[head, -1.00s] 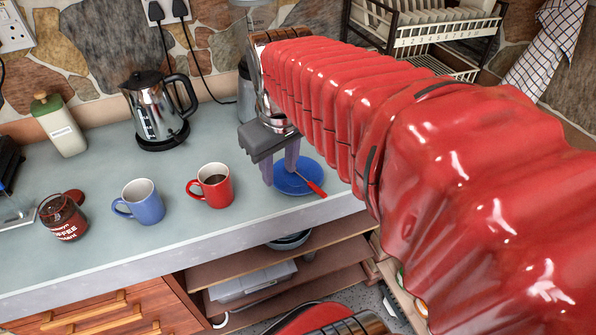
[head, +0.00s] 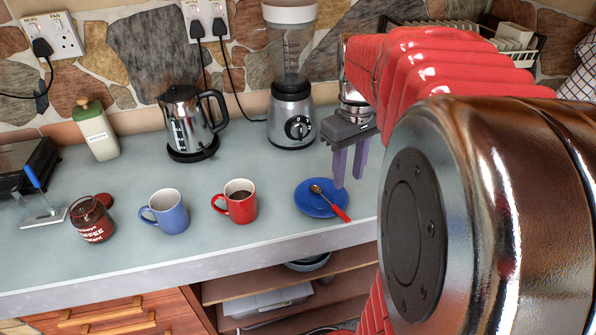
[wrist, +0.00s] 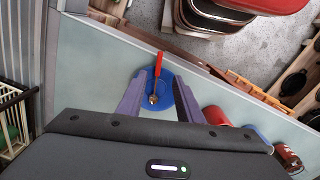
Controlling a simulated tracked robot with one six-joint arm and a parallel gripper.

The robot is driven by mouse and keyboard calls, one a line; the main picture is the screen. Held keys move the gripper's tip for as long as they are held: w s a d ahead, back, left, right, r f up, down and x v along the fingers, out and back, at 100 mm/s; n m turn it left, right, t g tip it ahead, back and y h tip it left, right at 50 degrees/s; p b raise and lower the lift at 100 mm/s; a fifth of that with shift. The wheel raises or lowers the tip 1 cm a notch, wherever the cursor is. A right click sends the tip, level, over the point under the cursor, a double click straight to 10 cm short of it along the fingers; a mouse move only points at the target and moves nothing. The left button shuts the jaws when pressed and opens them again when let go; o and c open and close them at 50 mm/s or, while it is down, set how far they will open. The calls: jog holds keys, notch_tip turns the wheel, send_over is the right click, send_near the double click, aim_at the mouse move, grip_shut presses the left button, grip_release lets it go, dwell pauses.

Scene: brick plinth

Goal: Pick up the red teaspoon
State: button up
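The red teaspoon (head: 340,212) lies on a blue saucer (head: 306,206) on the counter. Its metal bowl is on the saucer and its red handle reaches over the rim toward the counter's front edge. In the wrist view the teaspoon (wrist: 158,66) and saucer (wrist: 145,83) show between and beyond the two fingers. My gripper (head: 349,182) is open and empty, pointing down, above and slightly behind the saucer's right side in the head view. The gripper (wrist: 158,102) shows its two purple-grey fingers spread apart in the wrist view.
A red mug (head: 238,203) with dark liquid and a blue mug (head: 168,212) stand left of the saucer. A coffee jar (head: 92,222), kettle (head: 188,125) and blender (head: 291,115) are also on the counter. A dish rack (head: 520,50) is at the back right.

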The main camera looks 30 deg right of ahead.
send_over(344, 216)
notch_tip(344, 216, down, 8)
jog(key=shift+w+a+f, duration=0.1)
dwell(0.5)
jog(key=shift+f, duration=2.6)
jog(key=shift+c, duration=0.4)
grip_shut()
